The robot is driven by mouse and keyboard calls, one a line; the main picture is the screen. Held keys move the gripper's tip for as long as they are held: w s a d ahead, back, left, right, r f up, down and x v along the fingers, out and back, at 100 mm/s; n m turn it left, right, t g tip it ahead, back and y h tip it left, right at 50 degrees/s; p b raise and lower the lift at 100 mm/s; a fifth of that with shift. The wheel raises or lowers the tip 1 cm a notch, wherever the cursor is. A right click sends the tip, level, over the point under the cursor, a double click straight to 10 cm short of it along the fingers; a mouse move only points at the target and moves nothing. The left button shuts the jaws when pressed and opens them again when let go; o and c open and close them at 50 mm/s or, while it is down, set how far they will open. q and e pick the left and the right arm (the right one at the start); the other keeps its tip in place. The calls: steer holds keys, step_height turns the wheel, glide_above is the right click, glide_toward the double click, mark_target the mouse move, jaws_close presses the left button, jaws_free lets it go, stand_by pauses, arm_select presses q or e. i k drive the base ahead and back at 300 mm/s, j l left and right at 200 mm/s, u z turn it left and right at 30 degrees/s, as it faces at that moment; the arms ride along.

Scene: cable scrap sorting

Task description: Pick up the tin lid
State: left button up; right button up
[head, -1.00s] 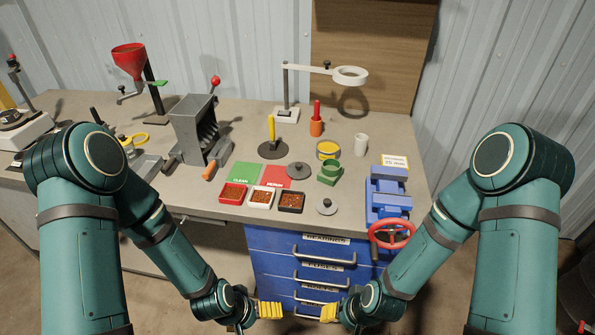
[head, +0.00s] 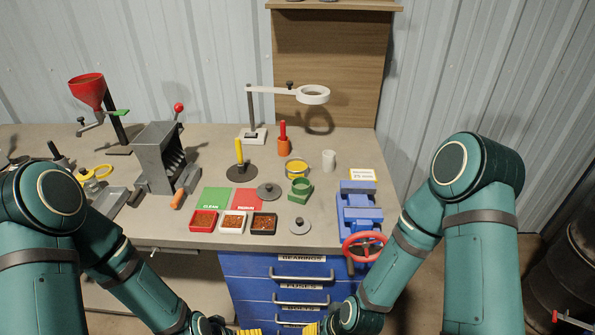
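Two round grey lids with knobs lie on the workbench. A darker one (head: 269,191) is beside the red mat, left of a green ring-shaped holder (head: 300,190). A lighter, smaller one (head: 299,227) lies nearer the front edge, right of the small trays. I cannot tell which is the tin's lid. A yellow-rimmed tin (head: 296,168) stands just behind them. My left gripper (head: 250,331) and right gripper (head: 312,329) show only as yellow finger parts at the bottom edge, in front of the drawers and below the bench top. Both are away from the lids; their opening is cut off.
Red, white and black trays (head: 264,230) of granules line the front edge. A blue vise (head: 358,208) with a red wheel stands right. A magnifier lamp (head: 313,95), white cup (head: 329,160) and yellow-handled tool on a dark disc (head: 240,158) stand behind. Bench around the lighter lid is clear.

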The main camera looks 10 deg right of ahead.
mark_target(265, 191)
steer(key=i+j, duration=0.15)
steer(key=j, duration=0.2)
steer(key=i+j+z, duration=0.25)
steer(key=j+z, duration=0.25)
steer(key=j, duration=0.25)
